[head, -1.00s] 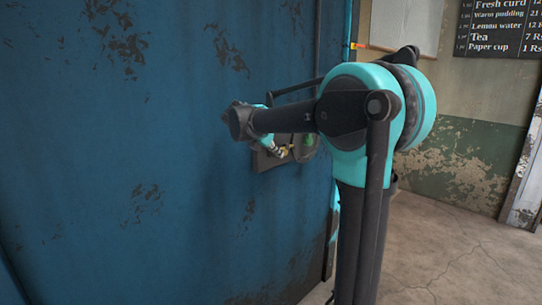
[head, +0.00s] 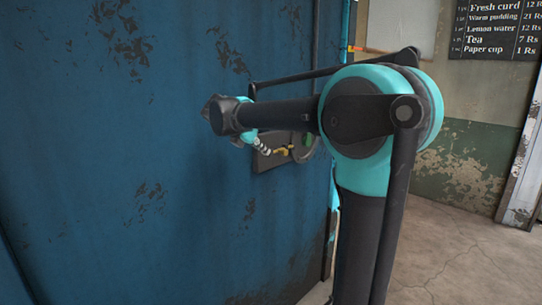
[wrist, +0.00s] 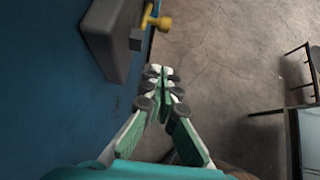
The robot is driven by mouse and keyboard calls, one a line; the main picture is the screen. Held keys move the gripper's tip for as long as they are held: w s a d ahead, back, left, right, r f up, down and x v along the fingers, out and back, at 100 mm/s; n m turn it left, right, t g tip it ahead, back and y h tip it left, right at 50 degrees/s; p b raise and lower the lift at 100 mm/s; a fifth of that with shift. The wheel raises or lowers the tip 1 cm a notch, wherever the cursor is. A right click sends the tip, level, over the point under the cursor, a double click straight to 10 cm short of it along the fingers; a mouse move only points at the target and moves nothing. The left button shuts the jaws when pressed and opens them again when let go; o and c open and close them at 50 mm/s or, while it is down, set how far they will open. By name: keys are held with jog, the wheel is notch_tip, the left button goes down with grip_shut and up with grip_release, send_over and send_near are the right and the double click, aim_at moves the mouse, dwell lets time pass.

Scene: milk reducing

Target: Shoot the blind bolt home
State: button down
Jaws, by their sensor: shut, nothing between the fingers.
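A dark bolt plate (head: 262,160) is fixed to the blue door near its right edge. A brass-coloured knob (head: 284,151) stands out from it. In the wrist view the plate (wrist: 112,45) is at the upper left, with the brass knob (wrist: 155,20) and a small grey block beside it. My gripper (head: 268,150) is just left of the knob in the head view. In the wrist view my gripper (wrist: 160,74) has its fingertips together, empty and apart from the knob. My forearm partly covers the plate's top, and how far the bolt reaches is unclear.
The blue door (head: 130,160) fills the left side. A dark round piece with green (head: 307,142) is right of the plate, partly behind my arm. The concrete floor (wrist: 220,60) is open below. A dark-framed stand or table (wrist: 300,120) is at the wrist view's right.

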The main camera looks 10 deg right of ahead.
jog(key=shift+v, duration=2.2)
jog(key=s+d+f+m+g+y, duration=0.1)
jog(key=s+d+f+m, duration=0.25)
jog(key=f, duration=0.35)
jog(key=s+d+f+m+g+y, duration=0.1)
jog(key=s+d+f+m, duration=0.25)
jog(key=f, duration=0.25)
jog(key=s+d+f+m+y, duration=0.1)
jog(key=s+f+m+y, duration=0.4)
jog(key=s+f+m, duration=1.3)
notch_tip(320, 180, down, 5)
jog(key=s, duration=0.2)
jog(key=shift+s+d+m+y, duration=0.25)
jog(key=shift+s+m+y, duration=0.1)
jog(key=shift+m+y, duration=0.05)
